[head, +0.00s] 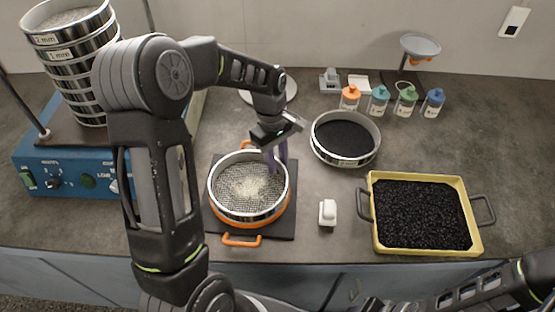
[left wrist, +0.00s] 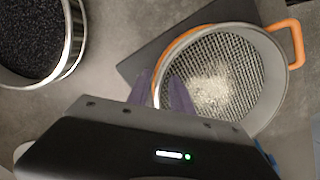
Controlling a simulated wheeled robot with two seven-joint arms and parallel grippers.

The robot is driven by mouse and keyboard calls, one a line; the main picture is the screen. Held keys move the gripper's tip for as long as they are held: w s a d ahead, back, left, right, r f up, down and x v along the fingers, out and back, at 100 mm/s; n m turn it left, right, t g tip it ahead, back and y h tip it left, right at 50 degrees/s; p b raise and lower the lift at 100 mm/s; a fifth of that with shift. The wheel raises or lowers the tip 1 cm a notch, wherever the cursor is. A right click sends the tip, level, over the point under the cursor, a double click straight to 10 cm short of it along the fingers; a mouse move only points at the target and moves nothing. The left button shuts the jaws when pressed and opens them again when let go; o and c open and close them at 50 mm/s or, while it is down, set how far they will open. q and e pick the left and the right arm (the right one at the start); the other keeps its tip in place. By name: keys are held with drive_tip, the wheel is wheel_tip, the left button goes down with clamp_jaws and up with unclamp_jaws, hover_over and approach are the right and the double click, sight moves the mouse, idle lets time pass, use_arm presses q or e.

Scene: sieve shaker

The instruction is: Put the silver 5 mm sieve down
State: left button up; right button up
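The silver sieve (head: 222,201), with wire mesh and a pale heap of grains in it, stands over an orange-handled pan (head: 241,240) on a dark mat (head: 286,226). I cannot read a size mark on it. My left gripper (head: 276,160) points down at the sieve's far right rim. In the left wrist view, its purple fingers (left wrist: 160,82) are apart on the two sides of the sieve's rim (left wrist: 196,36), with a visible gap between them. The gripper looks open. My right arm shows at the bottom right, but its fingers do not show.
A round pan of black grains (head: 374,154) stands just right of the left gripper. A yellow tray (head: 376,240) of black grains is further right, with a small white block (head: 327,212) between. A blue shaker (head: 75,171) bears stacked sieves (head: 85,72). Several bottles (head: 378,100) stand behind.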

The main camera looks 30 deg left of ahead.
use_arm(q)
wheel_tip(320, 180, up, 12)
drive_tip(key=a, duration=0.1)
drive_tip(key=shift+w+a+b, duration=0.3)
idle(1.0)
